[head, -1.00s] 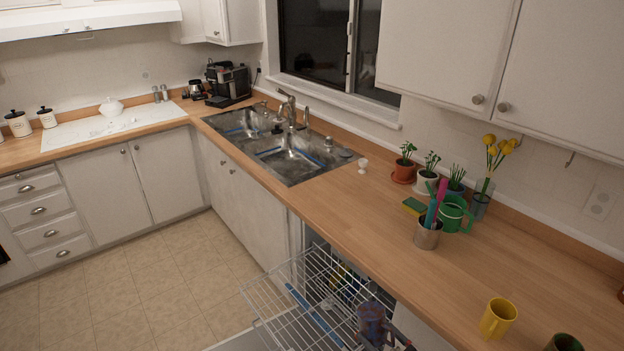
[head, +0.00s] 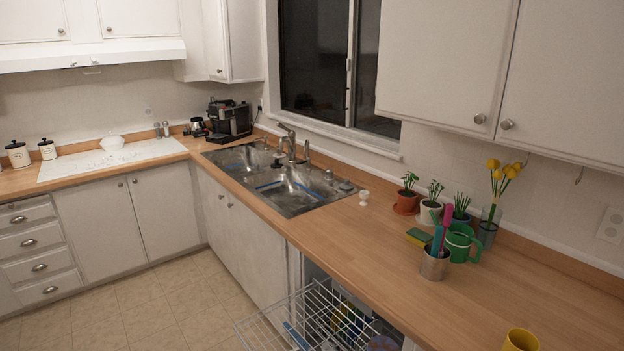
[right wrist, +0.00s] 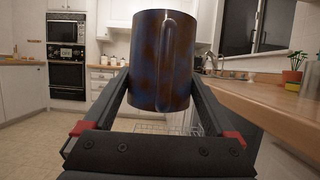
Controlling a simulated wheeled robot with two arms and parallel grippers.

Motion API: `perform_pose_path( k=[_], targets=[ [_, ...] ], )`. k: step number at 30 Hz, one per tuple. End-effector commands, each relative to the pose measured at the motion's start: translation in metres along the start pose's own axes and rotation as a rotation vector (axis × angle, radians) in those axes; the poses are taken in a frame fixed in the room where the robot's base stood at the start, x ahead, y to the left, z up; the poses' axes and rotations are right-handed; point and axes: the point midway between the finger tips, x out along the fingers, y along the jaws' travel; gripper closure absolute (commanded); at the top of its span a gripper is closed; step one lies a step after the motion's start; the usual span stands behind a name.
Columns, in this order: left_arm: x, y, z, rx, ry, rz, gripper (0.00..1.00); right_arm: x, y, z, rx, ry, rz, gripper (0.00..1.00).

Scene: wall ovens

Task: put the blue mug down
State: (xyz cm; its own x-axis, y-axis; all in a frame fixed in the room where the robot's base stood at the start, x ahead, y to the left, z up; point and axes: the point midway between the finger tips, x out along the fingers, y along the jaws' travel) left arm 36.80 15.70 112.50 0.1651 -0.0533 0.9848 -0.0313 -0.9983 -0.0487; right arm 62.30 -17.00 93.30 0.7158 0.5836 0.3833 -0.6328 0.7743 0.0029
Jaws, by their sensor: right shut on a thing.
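The blue mug (right wrist: 162,62) fills the upper middle of the right wrist view. It is dark blue with brownish patches, stands upright, and its handle faces the camera. My right gripper (right wrist: 160,92) is shut on it, one finger on each side. The mug is in the air, left of the wooden counter edge in that view. In the head view a bluish round shape (head: 383,343) at the bottom edge, over the dish rack, looks like the top of the mug; most of it is cut off. My left gripper is in neither current view.
A wire dishwasher rack (head: 305,318) is pulled out below the counter (head: 400,250).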

Motion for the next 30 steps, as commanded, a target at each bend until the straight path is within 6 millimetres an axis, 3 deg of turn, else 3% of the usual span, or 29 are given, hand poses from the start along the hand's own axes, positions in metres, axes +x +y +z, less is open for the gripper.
perform_pose_path(
  k=[11, 21, 30],
  targets=[
    [-0.006, 0.0, 0.001, 0.0, 0.0, 0.0, 0.5, -0.004, 0.013, -0.002, -0.063, -0.004, -0.16, 0.84],
    [-0.015, 0.001, 0.003, 0.0, 0.0, 0.0, 0.5, -0.045, 0.04, 0.002, -0.197, 0.0, -0.495, 0.84],
    [-0.017, 0.001, 0.003, 0.0, 0.0, 0.0, 0.5, -0.071, 0.056, 0.006, -0.259, -0.001, -0.626, 0.84]
  ],
)
